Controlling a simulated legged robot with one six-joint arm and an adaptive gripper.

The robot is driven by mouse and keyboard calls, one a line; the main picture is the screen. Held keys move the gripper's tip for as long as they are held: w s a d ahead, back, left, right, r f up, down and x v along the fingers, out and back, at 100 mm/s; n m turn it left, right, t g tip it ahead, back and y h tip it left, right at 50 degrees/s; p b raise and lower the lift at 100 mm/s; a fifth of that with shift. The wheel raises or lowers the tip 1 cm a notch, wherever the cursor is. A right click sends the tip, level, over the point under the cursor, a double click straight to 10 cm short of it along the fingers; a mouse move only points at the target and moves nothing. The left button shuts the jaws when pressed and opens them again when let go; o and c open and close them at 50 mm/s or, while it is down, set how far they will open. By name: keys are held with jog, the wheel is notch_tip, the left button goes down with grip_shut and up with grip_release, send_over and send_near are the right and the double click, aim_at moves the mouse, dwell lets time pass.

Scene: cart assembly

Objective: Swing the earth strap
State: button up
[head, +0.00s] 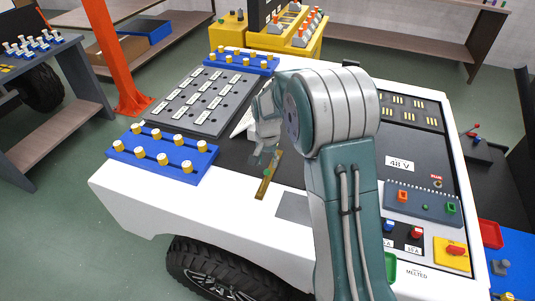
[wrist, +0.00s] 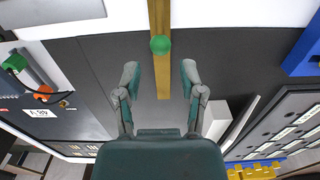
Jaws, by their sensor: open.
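The earth strap appears as a narrow brass bar (head: 266,182) on the dark top of the white cart, running from near my fingers towards the front edge. In the wrist view the brass bar (wrist: 160,20) runs down from the top edge, with a round green knob (wrist: 160,44) on it. My gripper (wrist: 160,78) is open, its two fingers on either side of the bar's lower end, with gaps visible on both sides. In the head view my gripper (head: 265,150) is above the bar's far end and partly hides it. Whether a finger touches the bar cannot be told.
Blue racks with yellow-topped pegs stand left (head: 165,147) and behind (head: 241,62), around a grey labelled panel (head: 205,100). A white block (wrist: 217,118) is close to the right finger. The 48 V panel (head: 425,165) with coloured switches lies right of my arm.

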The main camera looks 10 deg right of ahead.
aim_at(267, 170)
jog(key=f, duration=0.3)
jog(key=shift+a+f, duration=0.15)
jog(key=shift+a, duration=0.05)
jog(key=shift+d+f, duration=0.1)
jog(key=shift+f, duration=0.6)
jog(key=c, duration=0.6)
jog(key=s+d+m, duration=0.1)
jog(key=m, duration=0.1)
jog(key=s+d+m, duration=0.1)
jog(key=m, duration=0.1)
jog(key=shift+s+m, duration=0.1)
jog(key=shift+m, duration=0.3)
jog(key=shift+c, duration=0.2)
jog(key=s+m, duration=0.1)
jog(key=m, duration=0.1)
jog(key=s+d+m, duration=0.1)
jog(key=shift+m, duration=0.4)
jog(key=s+m, duration=0.1)
jog(key=m, duration=0.1)
jog(key=s+m, duration=0.2)
jog(key=shift+m, duration=0.3)
jog(key=s+m, duration=0.1)
jog(key=m, duration=0.1)
jog(key=s+a+m, duration=0.1)
jog(key=s+m, duration=0.1)
jog(key=m, duration=0.1)
jog(key=shift+a+m, duration=0.1)
jog(key=shift+m, duration=0.2)
jog(key=o, duration=0.9)
jog(key=shift+a, duration=0.15)
